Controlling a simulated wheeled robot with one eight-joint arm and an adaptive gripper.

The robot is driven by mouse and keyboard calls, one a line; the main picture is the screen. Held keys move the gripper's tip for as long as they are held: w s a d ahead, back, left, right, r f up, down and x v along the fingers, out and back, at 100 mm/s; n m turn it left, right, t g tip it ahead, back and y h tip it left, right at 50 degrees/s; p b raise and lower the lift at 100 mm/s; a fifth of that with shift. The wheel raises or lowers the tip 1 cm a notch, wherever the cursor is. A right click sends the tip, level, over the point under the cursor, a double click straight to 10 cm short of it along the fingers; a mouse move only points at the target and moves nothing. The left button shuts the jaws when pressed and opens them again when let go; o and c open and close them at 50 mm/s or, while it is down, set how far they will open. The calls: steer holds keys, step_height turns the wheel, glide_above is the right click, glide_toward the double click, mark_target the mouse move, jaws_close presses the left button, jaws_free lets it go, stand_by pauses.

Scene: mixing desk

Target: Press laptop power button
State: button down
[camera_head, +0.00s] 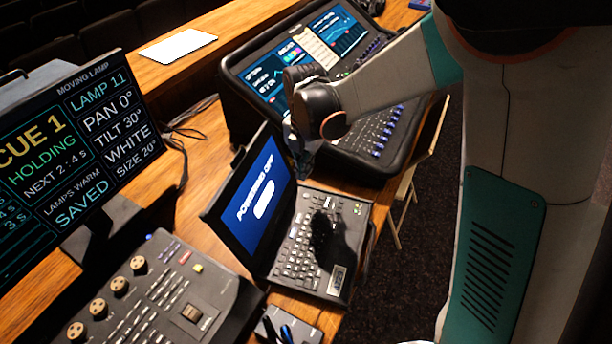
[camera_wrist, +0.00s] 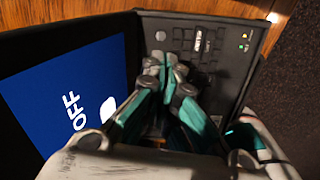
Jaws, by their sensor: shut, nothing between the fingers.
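In the wrist view the screen (camera_wrist: 60,95) is on the left and the deck (camera_wrist: 215,65) on the right, with small green and orange spots near the deck's top right. Which mark is the power button I cannot tell. My gripper (camera_head: 304,172) is shut and empty above the deck beside the screen; its fingertips (camera_wrist: 167,66) hide part of the keys.
A large mixing console (camera_head: 385,135) stands behind the laptop, close to my arm. A control desk with knobs (camera_head: 150,300) is at front left, beside a cue monitor (camera_head: 75,140). White paper (camera_head: 178,46) lies on the back ledge.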

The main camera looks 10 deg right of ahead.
steer(key=shift+r, duration=1.35)
steer(key=shift+a, duration=0.1)
stand_by(0.8)
